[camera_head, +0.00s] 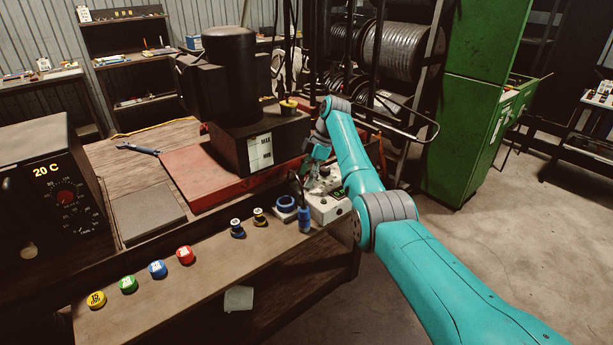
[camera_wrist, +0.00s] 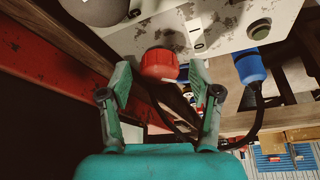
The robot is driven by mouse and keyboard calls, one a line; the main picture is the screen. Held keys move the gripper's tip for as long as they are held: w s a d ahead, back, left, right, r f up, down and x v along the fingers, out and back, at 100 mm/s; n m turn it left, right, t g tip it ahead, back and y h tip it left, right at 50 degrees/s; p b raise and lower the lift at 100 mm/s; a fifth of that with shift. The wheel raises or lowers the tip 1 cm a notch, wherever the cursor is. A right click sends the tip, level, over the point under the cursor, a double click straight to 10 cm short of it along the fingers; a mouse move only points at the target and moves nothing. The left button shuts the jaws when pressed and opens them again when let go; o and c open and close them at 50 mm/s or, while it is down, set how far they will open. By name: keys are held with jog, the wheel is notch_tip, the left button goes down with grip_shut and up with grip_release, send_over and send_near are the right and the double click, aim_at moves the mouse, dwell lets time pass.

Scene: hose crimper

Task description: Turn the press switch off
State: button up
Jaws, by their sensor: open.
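A pale, worn control box (camera_head: 327,209) sits at the right end of the bench, partly hidden by my arm. I cannot tell for certain which part is the press switch. My gripper (camera_wrist: 160,77) is open, with its two fingertips on either side of the red knob; I cannot tell whether they touch it. In the head view my gripper (camera_head: 318,172) is above the box, its fingers partly hidden.
Several coloured caps (camera_head: 157,269) line the bench front. Open floor lies to the right.

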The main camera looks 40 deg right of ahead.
jog(key=v, duration=1.2)
jog(key=shift+f, duration=0.1)
